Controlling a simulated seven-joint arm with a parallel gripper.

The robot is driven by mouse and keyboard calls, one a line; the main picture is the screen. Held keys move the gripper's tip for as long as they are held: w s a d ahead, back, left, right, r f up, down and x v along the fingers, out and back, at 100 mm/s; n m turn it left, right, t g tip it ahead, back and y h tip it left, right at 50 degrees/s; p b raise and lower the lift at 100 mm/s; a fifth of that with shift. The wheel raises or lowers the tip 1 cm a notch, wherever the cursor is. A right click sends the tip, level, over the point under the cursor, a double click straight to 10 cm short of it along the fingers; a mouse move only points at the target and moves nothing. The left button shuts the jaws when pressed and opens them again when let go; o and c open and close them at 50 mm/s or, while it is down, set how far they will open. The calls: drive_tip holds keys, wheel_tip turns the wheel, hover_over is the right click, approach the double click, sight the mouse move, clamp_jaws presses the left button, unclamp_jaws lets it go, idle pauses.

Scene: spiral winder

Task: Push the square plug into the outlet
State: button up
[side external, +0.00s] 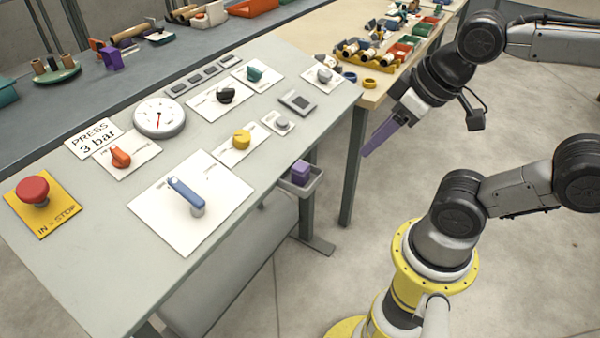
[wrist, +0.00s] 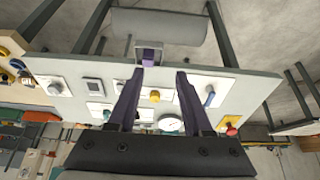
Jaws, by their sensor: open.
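A purple square block, which looks like the plug (side external: 300,172), sits in a small grey holder (side external: 302,186) at the bench's edge. The plug (wrist: 148,57) also shows in the wrist view, near the left fingertip. A grey square unit with a dark recess, which looks like the outlet (side external: 297,102), lies on the bench top; it also shows in the wrist view (wrist: 93,86). My gripper (side external: 369,152) has long purple fingers and hangs in the air to the right of the holder, apart from the plug. In the wrist view my gripper (wrist: 160,72) is open with nothing between its fingers.
The grey bench (side external: 80,215) carries a blue lever (side external: 186,196), a yellow knob (side external: 241,139), a gauge (side external: 159,118), a red stop button (side external: 33,190) and other knobs. A wooden table (side external: 376,96) with many small parts stands behind. The air around my gripper is clear.

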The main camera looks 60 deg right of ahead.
idle(0.4)
drive_tip(key=w+r+n, duration=0.3)
drive_tip(key=w+n, duration=0.1)
drive_tip(key=n, duration=0.5)
drive_tip(key=n+g, duration=0.6)
drive_tip(key=n, duration=0.3)
hover_over(300, 166)
wheel_tip(300, 166, down, 7)
drive_tip(key=shift+a+f, duration=0.1)
drive_tip(key=shift+f, duration=0.05)
wheel_tip(300, 166, down, 8)
drive_tip(key=shift+f, duration=0.2)
